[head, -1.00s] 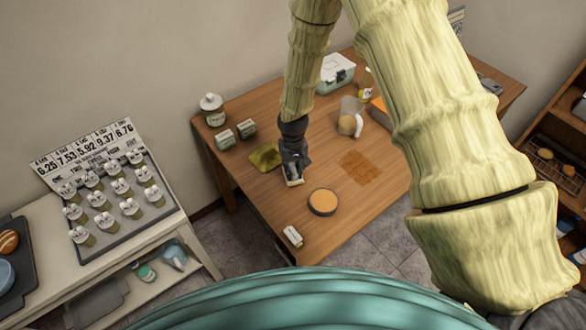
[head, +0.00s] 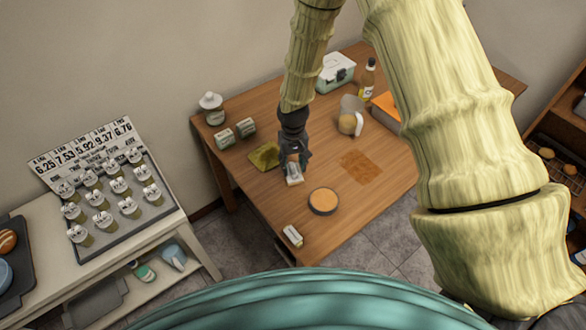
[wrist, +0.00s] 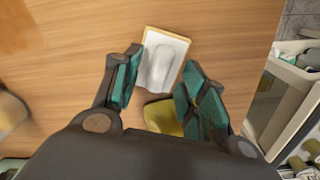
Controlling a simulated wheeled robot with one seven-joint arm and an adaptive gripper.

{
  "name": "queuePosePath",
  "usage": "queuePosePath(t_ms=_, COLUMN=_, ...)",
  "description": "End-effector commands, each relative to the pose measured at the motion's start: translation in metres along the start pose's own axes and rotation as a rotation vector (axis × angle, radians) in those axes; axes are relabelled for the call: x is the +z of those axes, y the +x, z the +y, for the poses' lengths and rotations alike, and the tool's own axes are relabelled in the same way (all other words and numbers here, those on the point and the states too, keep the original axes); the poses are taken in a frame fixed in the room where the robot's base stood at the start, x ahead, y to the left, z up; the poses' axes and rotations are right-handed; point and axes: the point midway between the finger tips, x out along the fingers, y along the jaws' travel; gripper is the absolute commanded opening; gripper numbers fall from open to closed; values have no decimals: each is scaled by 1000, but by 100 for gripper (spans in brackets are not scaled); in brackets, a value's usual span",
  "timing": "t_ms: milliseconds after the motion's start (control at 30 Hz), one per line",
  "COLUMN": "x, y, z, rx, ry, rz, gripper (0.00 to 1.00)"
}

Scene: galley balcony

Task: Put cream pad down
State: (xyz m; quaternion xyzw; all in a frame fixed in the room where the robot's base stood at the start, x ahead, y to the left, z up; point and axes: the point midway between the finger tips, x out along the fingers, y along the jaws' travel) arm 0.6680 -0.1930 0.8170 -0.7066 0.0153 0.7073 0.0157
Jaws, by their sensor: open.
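The cream pad (wrist: 161,61) lies on the wooden table, a pale block with a raised rounded top and a tan edge. It also shows in the head view (head: 293,178), just below my gripper. My gripper (wrist: 158,84) is open, with one teal-padded finger on each side of the pad's near end and gaps between fingers and pad. In the head view my gripper (head: 292,163) hangs low over the table, partly hiding the pad.
An olive cloth (head: 264,156) lies beside my gripper. A round tan-topped disc (head: 323,201), a small white item (head: 293,236), a brown patch (head: 359,167) and a jug (head: 350,120) are on the table (head: 270,215). Small boxes (head: 224,139) stand at the left.

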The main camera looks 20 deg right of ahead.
Motion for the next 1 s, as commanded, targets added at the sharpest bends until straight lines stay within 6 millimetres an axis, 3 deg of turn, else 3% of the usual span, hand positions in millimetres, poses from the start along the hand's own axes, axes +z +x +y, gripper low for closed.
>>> queuePosePath(t_ms=600, x=-1, y=-72, z=0, rx=-1, ry=0, rz=3, gripper=42)
queuePosePath(t_ms=1000, x=0, y=-94, z=0, rx=0, ry=1, rz=0, gripper=42)
